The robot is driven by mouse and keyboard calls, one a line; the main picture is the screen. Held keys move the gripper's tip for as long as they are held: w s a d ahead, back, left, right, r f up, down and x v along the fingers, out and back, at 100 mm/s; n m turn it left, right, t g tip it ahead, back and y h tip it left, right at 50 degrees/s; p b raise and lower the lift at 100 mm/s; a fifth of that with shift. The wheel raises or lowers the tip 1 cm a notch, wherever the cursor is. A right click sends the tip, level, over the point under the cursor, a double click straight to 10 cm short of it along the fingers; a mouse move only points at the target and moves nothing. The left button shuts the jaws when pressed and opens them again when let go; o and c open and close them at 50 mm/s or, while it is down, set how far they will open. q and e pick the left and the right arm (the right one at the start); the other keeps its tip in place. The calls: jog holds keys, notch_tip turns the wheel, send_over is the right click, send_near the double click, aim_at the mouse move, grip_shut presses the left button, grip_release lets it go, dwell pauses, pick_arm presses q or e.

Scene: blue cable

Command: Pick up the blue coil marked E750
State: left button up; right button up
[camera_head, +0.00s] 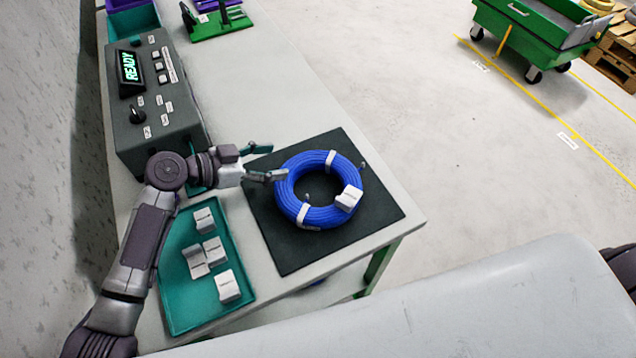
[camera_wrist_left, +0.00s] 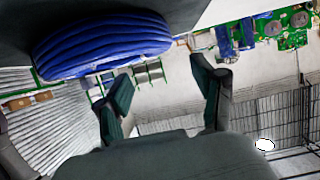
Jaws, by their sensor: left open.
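The blue coil (camera_head: 291,202) lies on a black mat (camera_head: 285,254) at the near end of the table. White ties hold it, and a white tag (camera_head: 348,198) sits on its right side; I cannot read the marking. My left gripper (camera_head: 266,161) is open at the coil's upper left edge, with one finger close to the coil's rim; I cannot tell whether they touch. In the left wrist view the coil (camera_wrist_left: 105,45) fills the upper left, and the open fingers (camera_wrist_left: 165,95) have nothing between them. My right gripper is not in view.
A teal tray (camera_head: 179,290) with several white blocks lies left of the mat. A dark control box (camera_head: 163,95) showing READY stands behind it. A green stand (camera_head: 221,24) is at the table's far end. A green cart (camera_head: 535,35) stands on the floor.

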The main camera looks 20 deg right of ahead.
aim_at(303, 159)
pick_arm(q)
jog(key=shift+w+d+f, duration=0.15)
jog(key=shift+d+f, duration=0.1)
jog(key=shift+d, duration=0.3)
jog(key=shift+w+d+f, duration=0.1)
jog(key=shift+d+f, duration=0.05)
jog(key=shift+d, duration=0.1)
jog(key=shift+d+f+p, duration=0.25)
jog(key=shift+d+p, duration=0.15)
jog(key=shift+d, duration=0.2)
jog(key=x, duration=0.3)
jog(key=shift+d+f+p, duration=0.2)
jog(key=shift+f+p, duration=0.05)
jog(key=shift+p, duration=0.15)
jog(key=shift+d+f, duration=0.1)
jog(key=shift+d, duration=0.1)
jog(key=shift+c, duration=0.5)
grip_shut()
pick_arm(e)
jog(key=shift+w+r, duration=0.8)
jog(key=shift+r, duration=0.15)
